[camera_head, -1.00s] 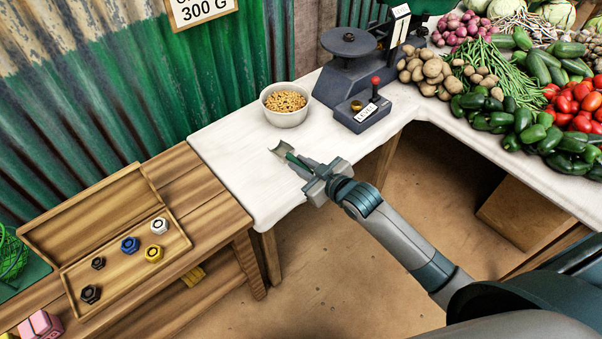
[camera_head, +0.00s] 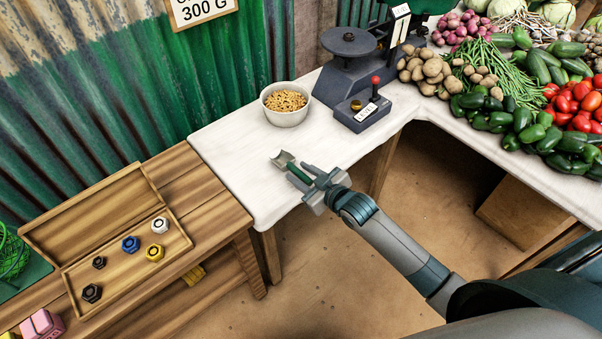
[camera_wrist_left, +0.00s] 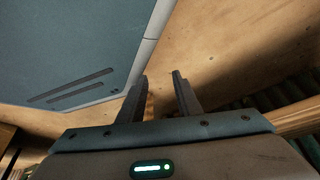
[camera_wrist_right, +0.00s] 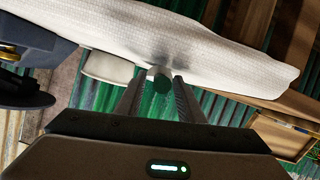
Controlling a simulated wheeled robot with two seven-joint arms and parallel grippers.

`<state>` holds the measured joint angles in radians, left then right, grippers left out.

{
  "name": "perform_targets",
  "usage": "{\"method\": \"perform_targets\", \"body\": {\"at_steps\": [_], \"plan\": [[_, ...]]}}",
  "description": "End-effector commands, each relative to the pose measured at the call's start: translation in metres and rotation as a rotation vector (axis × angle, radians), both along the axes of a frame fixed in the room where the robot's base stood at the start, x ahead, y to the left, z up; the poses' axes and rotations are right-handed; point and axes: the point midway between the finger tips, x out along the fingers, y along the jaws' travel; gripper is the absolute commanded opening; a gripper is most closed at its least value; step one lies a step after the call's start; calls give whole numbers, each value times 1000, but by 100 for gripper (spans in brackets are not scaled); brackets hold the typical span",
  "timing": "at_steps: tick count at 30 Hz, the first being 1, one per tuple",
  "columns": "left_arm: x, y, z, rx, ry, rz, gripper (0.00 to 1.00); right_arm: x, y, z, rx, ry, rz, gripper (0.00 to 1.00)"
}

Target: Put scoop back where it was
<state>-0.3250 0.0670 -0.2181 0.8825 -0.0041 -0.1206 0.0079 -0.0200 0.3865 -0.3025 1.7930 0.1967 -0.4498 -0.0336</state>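My left gripper (camera_wrist_left: 158,76) is open and empty over the floor, out of the head view.
A bowl of grain (camera_head: 286,104) stands behind the scoop. A dark scale (camera_head: 352,62) and a box with a red-knobbed lever (camera_head: 362,112) stand to its right. Vegetables (camera_head: 530,100) fill the far right. A wooden tray of coloured nuts (camera_head: 120,215) is left. White table surface left of the scoop is clear.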

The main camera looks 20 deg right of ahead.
Motion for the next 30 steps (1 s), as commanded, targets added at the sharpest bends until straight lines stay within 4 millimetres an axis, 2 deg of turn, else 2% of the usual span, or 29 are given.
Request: {"method": "perform_targets", "body": {"at_steps": [14,20,30], "plan": [[-1,0,-1,1,4,0,31,-4,-1,4,0,-1,0,35],[2,0,-1,-1,-4,0,31,-24,-7,11,-1,1,0,35],[23,-7,5,-15,-55,-1,31,-77,-23,32,0,1,0,35]]}}
